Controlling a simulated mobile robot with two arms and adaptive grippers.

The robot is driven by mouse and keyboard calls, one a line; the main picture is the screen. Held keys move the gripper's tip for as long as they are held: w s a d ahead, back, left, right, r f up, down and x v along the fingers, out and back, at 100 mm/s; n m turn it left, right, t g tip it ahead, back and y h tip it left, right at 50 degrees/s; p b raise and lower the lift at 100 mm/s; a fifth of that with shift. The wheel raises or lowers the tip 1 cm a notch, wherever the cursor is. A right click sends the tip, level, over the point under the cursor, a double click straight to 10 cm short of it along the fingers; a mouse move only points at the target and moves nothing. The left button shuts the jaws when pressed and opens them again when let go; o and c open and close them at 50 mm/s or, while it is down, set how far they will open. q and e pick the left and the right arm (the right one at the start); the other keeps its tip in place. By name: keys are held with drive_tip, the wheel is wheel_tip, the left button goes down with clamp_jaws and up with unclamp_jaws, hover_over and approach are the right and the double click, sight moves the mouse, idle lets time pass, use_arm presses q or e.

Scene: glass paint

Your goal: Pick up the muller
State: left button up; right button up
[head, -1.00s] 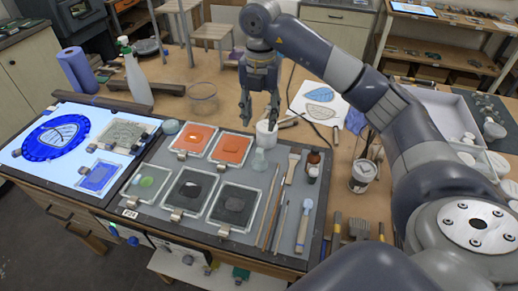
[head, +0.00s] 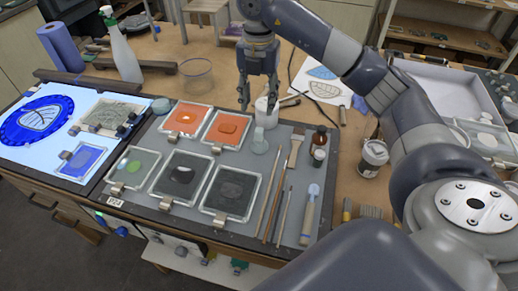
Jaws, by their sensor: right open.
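A small pale glass piece with a knob-like top (head: 260,142), which looks like the muller, stands on the grey work board (head: 216,149), right of the orange paint slabs. My right gripper (head: 257,107) is open and points down, with its fingers apart. In the picture it is just above and behind the glass piece, not touching it. Nothing is held. My left gripper is not in view.
Orange (head: 187,118) and dark glass-framed slabs (head: 181,175) fill the board's left. Brushes (head: 272,205), a spatula (head: 295,150) and a brown bottle (head: 319,145) are close on the right. A lit panel (head: 45,150) lies at left; a spray bottle (head: 122,50) stands behind.

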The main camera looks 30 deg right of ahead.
sight(259, 130)
wheel_tip(259, 130, down, 2)
drive_tip(key=shift+w+f+b, duration=0.1)
drive_tip(key=shift+f+b, duration=0.05)
drive_tip(key=shift+b, duration=0.45)
drive_tip(key=shift+f+b, duration=0.3)
drive_tip(key=shift+f, duration=0.5)
wheel_tip(259, 130, down, 4)
drive_tip(key=shift+f+p, duration=0.1)
drive_tip(key=shift+p, duration=0.25)
drive_tip(key=shift+f+p, duration=0.35)
drive_tip(key=shift+f, duration=0.15)
wheel_tip(259, 130, down, 4)
drive_tip(key=shift+d+r+p, duration=0.1)
drive_tip(key=shift+r+p, duration=0.1)
drive_tip(key=shift+p, duration=0.7)
drive_tip(key=shift+d+f, duration=0.1)
drive_tip(key=shift+f, duration=0.4)
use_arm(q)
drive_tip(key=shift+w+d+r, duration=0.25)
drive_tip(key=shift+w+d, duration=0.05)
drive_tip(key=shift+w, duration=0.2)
use_arm(e)
clamp_jaws()
